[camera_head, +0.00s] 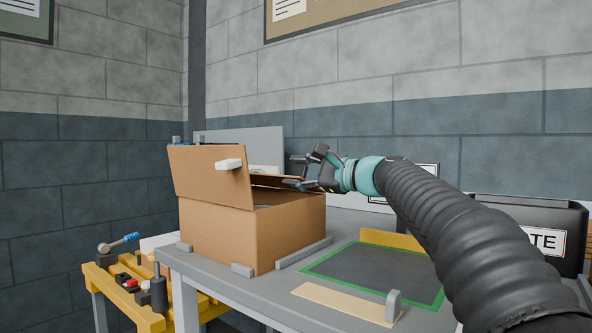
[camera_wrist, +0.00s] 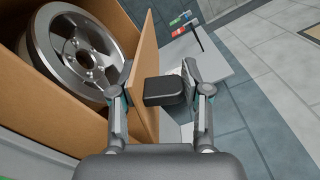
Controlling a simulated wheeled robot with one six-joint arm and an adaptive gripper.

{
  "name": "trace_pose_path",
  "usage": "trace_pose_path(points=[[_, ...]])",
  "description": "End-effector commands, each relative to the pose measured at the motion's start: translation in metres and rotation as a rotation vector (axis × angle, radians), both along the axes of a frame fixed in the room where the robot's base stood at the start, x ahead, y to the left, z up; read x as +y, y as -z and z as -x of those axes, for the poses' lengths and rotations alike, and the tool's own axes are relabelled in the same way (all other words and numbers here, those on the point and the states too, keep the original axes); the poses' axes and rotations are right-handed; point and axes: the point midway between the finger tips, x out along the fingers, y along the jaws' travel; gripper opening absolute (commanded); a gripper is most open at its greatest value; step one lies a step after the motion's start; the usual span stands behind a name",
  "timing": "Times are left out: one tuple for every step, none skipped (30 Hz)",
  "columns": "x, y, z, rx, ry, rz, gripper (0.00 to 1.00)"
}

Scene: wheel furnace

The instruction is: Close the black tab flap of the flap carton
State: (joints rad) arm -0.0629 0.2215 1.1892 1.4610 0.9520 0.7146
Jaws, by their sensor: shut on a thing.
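The brown flap carton (camera_head: 290,226) stands on the grey table. In the head view, its black tab flap (camera_head: 272,181) stands partly open beside my gripper (camera_head: 299,171). In the wrist view, the flap (camera_wrist: 146,62) stands edge-on with the black tab (camera_wrist: 166,91) on its outer face. My gripper (camera_wrist: 160,94) is shut on the tab and flap, one finger on the inner side of the flap and one at the tab. A silver wheel (camera_wrist: 80,52) lies inside the carton.
Another carton flap (camera_head: 208,177) with a white tab (camera_head: 229,164) stands raised on the near left side. Low grey stops (camera_head: 303,252) edge the carton. A green-framed dark mat (camera_head: 375,270) lies to its right. A yellow cart (camera_head: 135,290) stands at left, a black bin (camera_head: 525,222) at right.

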Motion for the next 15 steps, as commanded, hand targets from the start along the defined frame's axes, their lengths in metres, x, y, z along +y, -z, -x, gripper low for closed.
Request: trace_pose_path(points=[[0.0016, 0.0088, -0.0011, 0.013, -0.005, 0.001, 0.00], [0.0016, 0.0098, -0.0012, 0.013, -0.005, 0.001, 0.00], [0.0012, 0.0110, -0.0016, 0.015, -0.004, 0.001, 0.00], [0.0011, 0.0119, -0.0017, 0.015, -0.003, 0.001, 0.00], [0.0011, 0.0127, -0.0019, 0.015, -0.003, 0.001, 0.00], [0.0013, 0.0136, -0.0020, 0.016, -0.002, 0.002, 0.00], [0.0009, 0.0142, -0.0023, 0.017, -0.001, 0.001, 0.00], [0.0005, 0.0147, -0.0026, 0.017, 0.000, 0.001, 0.00], [0.0002, 0.0154, -0.0029, 0.018, 0.001, 0.002, 0.00], [-0.0001, 0.0158, -0.0030, 0.018, 0.001, 0.001, 0.00], [-0.0003, 0.0162, -0.0033, 0.019, 0.001, 0.002, 0.00], [-0.0007, 0.0165, -0.0035, 0.020, 0.002, 0.002, 0.00], [-0.0009, 0.0168, -0.0037, 0.020, 0.002, 0.001, 0.00], [-0.0012, 0.0170, -0.0039, 0.020, 0.003, 0.002, 0.00], [-0.0014, 0.0171, -0.0040, 0.020, 0.003, 0.002, 0.00]])
